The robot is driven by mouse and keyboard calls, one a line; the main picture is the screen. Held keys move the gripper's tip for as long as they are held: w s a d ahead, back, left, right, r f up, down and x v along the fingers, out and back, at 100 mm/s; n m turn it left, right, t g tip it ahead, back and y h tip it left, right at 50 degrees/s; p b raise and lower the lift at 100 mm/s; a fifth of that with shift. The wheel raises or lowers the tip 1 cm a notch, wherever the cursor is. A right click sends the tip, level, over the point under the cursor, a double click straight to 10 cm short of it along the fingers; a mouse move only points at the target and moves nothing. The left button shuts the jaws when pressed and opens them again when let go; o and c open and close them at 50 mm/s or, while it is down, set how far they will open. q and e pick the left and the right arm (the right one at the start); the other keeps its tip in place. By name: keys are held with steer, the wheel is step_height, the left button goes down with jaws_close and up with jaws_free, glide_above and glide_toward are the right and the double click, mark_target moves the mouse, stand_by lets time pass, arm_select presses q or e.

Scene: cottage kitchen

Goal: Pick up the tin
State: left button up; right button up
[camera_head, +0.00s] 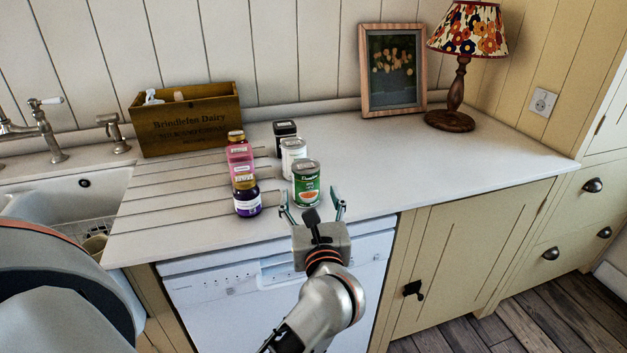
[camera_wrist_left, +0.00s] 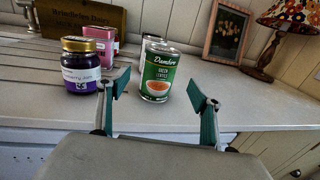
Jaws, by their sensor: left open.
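The tin (camera_head: 306,186) is green and white with a silver top and stands upright on the white worktop near its front edge. It also shows in the left wrist view (camera_wrist_left: 158,72), beyond and between the fingertips. My left gripper (camera_head: 313,205) is open and empty in front of the tin, with a finger to either side in the picture and a gap before the tin. My right gripper is not in view.
A purple-labelled jar (camera_head: 247,197) stands left of the tin. A pink container (camera_head: 240,158), a white container (camera_head: 292,158) and a dark container (camera_head: 285,136) stand close behind. A wooden crate (camera_head: 188,122), sink (camera_head: 50,207), picture frame (camera_head: 392,108) and lamp (camera_head: 452,121) surround them. The worktop (camera_head: 400,155) right of the tin is clear.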

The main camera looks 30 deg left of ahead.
mark_target(306, 178)
arm_select(q)
steer(key=x, duration=0.7)
steer(key=shift+w+a+r+p, duration=0.1)
steer(key=shift+a+r+p, duration=0.1)
steer(key=shift+p, duration=0.15)
steer(key=c, duration=1.5)
